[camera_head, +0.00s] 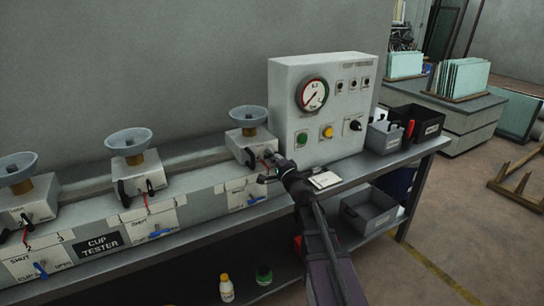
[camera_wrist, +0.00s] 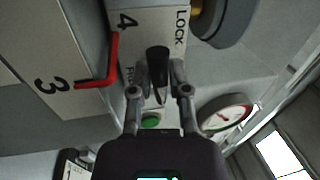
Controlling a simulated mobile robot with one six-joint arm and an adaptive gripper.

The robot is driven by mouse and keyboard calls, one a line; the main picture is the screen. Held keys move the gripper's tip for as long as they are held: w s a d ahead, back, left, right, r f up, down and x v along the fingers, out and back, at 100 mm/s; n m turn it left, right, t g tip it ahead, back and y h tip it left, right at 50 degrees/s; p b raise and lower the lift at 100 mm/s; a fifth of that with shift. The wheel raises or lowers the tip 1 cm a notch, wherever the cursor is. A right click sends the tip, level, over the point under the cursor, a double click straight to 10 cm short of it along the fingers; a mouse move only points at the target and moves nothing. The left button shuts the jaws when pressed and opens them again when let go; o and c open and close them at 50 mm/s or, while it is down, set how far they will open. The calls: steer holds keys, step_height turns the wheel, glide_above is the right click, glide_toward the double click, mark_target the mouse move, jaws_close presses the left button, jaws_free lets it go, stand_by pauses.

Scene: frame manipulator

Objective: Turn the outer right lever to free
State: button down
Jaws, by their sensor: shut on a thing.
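The outer right lever is a black handle (camera_wrist: 157,56) on the white block of the rightmost cup unit (camera_head: 248,142). In the wrist view the handle stands between the two fingertips of my gripper (camera_wrist: 160,70), which is shut on it. The block's face carries a "4", the word "LOCK" (camera_wrist: 182,26) to the right of the handle, and a partly hidden word starting "FR" to its left. In the head view my gripper (camera_head: 272,167) is at the front of this unit and covers much of the lever.
A red bent tube (camera_wrist: 112,62) runs close left of my gripper in the wrist view. A control box (camera_head: 320,105) with a gauge stands right of the unit. Other cup units (camera_head: 137,175) line the bench to the left. Grey and black bins (camera_head: 383,137) sit at the bench's right end.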

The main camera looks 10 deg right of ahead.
steer(key=shift+w+m, duration=0.1)
steer(key=shift+m, duration=0.4)
steer(key=c, duration=0.6)
jaws_free()
steer(key=shift+n, duration=0.4)
